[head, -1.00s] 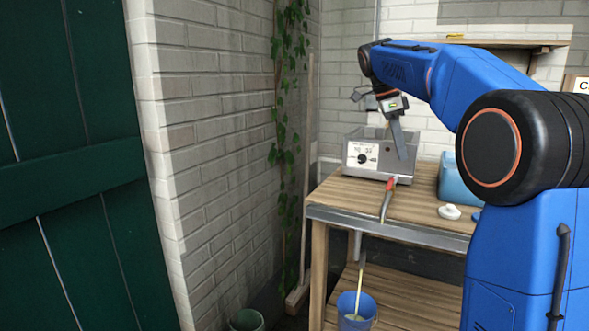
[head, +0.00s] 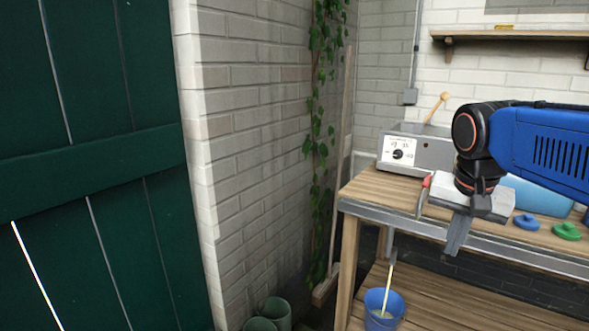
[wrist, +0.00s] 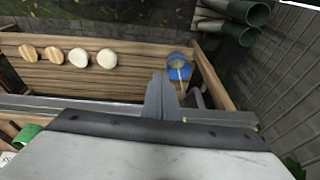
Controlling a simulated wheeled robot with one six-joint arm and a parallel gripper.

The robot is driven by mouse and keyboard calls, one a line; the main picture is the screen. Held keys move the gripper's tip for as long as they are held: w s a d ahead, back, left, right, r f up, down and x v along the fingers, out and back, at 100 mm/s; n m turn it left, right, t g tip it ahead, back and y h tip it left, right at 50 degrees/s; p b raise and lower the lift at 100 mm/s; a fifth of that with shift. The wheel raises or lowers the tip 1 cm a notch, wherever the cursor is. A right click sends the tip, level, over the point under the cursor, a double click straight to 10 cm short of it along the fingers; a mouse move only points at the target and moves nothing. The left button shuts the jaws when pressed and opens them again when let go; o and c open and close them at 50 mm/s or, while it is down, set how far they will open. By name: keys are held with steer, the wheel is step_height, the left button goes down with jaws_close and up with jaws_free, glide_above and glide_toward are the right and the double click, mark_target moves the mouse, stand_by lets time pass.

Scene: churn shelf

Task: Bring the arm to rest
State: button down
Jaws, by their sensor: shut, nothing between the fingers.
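My blue arm reaches in from the right in the head view. My gripper (head: 459,236) points down in front of the bench's metal front edge, with its fingers together and nothing between them. In the wrist view the shut fingers (wrist: 161,98) show above the lower shelf. The wooden bench (head: 382,190) stands behind and below my gripper. My gripper hides part of the bench edge.
A grey box with a dial (head: 398,153) and a red-handled tool (head: 424,190) are on the bench. Blue (head: 527,222) and green (head: 567,231) lids lie on the right. A blue bucket (head: 383,309) stands low. Green pipes (wrist: 248,12) lie by the wall.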

steer(key=s+a+f+n+t+y, duration=0.1)
steer(key=s+a+f+n+t, duration=0.1)
steer(key=s+f+n, duration=0.5)
steer(key=s+a+f, duration=0.1)
steer(key=s+f, duration=0.3)
steer(key=f, duration=0.3)
steer(key=shift+s, duration=0.4)
